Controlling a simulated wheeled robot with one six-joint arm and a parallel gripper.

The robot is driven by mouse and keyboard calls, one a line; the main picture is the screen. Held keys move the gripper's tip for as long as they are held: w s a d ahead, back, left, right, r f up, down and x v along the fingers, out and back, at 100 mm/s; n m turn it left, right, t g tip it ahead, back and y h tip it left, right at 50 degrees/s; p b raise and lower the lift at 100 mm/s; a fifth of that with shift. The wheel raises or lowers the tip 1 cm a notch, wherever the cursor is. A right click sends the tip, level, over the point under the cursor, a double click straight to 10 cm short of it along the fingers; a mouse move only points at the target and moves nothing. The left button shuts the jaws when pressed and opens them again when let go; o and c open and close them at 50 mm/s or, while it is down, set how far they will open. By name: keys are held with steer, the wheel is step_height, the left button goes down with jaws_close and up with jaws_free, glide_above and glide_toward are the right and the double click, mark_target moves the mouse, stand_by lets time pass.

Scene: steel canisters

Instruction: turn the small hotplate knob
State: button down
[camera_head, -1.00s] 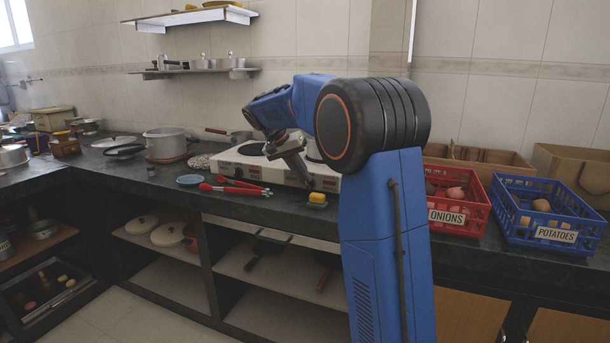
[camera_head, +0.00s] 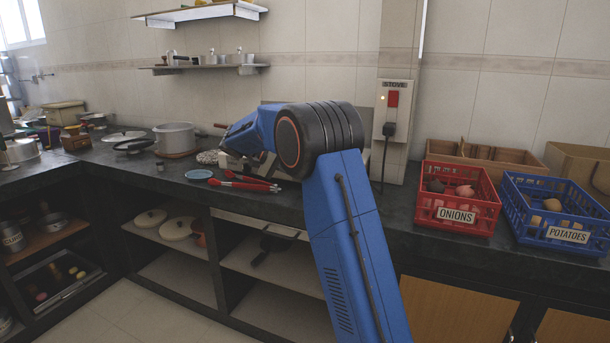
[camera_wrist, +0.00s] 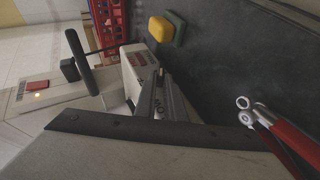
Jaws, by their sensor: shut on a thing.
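The hotplate (camera_wrist: 140,65) shows in the wrist view as a pale box with a marked front panel, partly covered by my gripper. My gripper (camera_wrist: 160,76) reaches to that panel with its narrow fingers close together. It is shut on the small hotplate knob, which is mostly hidden between the fingertips. In the head view my arm covers the fingers, the knob and most of the hotplate; only a left part of the hotplate (camera_head: 228,161) shows.
Red tongs (camera_head: 245,182) lie in front of the hotplate, near my gripper. A yellow and green sponge (camera_wrist: 167,29) lies close by. A blue dish (camera_head: 199,174) is left of the tongs. A red onion crate (camera_head: 458,200) and blue potato crate (camera_head: 553,215) stand right.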

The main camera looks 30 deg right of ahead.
steer(key=shift+s+d+f, duration=0.2)
steer(key=shift+f, duration=0.15)
steer(key=c, duration=2.2)
jaws_free()
steer(key=o, duration=0.4)
steer(key=shift+d, duration=0.25)
steer(key=shift+c, duration=0.2)
steer(key=shift+r, duration=0.1)
steer(key=shift+a, duration=0.15)
